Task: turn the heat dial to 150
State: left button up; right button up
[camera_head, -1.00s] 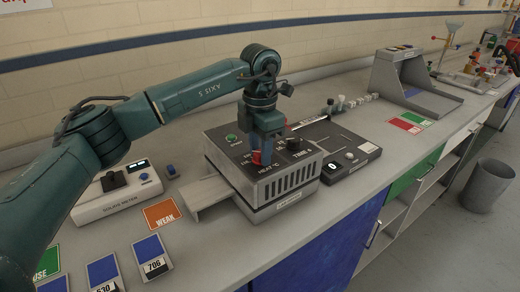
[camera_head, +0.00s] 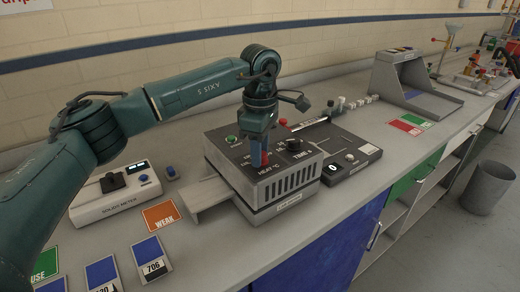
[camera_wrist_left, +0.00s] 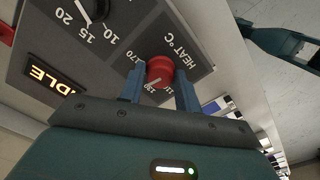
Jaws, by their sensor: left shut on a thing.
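The stenter dryer (camera_head: 287,182) is a grey box on the bench, with a dark top panel. The red heat dial (camera_wrist_left: 160,70) sits on that panel beside the label HEAT °C. My left gripper (camera_head: 263,162) reaches down onto it from above. In the left wrist view its two fingers (camera_wrist_left: 159,88) stand on either side of the dial and are shut on it. A pale pointer mark shows on the dial's lower left in that view. The number 170 is readable at its left; the lower numbers are partly covered, so I cannot read the exact setting.
The black time dial (camera_head: 295,145), a green button (camera_head: 231,139) and a red button (camera_head: 283,122) share the panel. The lit display (camera_wrist_left: 54,75) reads IDLE. A solids meter (camera_head: 117,193) stands left, and a black device (camera_head: 352,160) stands close at right.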

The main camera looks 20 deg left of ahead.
pick_arm(q)
jog(key=shift+m, duration=1.1)
jog(key=o, duration=1)
jog(key=shift+r, duration=0.1)
notch_tip(320, 180, up, 13)
jog(key=shift+r+b, duration=0.1)
jog(key=shift+b, duration=0.3)
